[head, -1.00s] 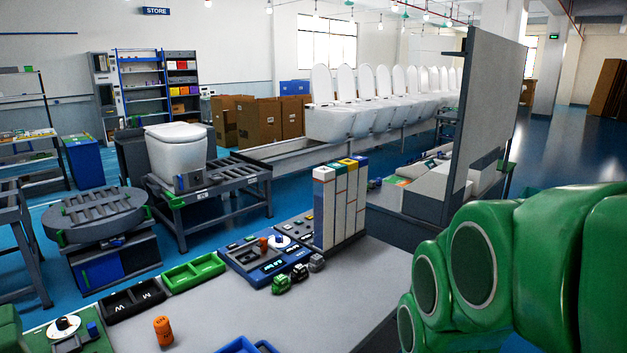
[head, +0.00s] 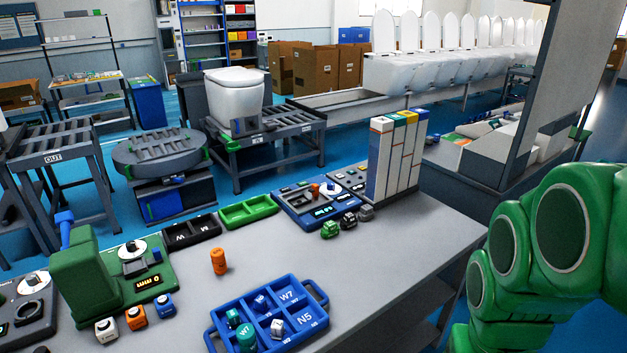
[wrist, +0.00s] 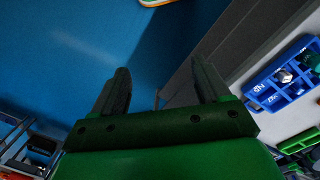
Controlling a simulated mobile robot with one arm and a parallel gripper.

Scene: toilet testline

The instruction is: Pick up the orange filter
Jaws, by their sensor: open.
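The orange filter (head: 218,261) is a small orange cylinder standing upright on the grey bench top (head: 300,247), left of centre in the head view. Clear bench surrounds it. In the head view my green arm fills the right side and the gripper's fingers do not show. In the wrist view my gripper (wrist: 163,88) has two dark fingers spread apart with nothing between them. It is over the blue floor beside the bench edge, away from the filter. The filter does not show in the wrist view.
A blue tray (head: 292,333) with several small parts stands in front of the filter. A green device (head: 85,275) is to its left. Black (head: 190,232) and green (head: 249,211) trays, a blue panel (head: 318,205) and tall white blocks (head: 393,160) line the back edge.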

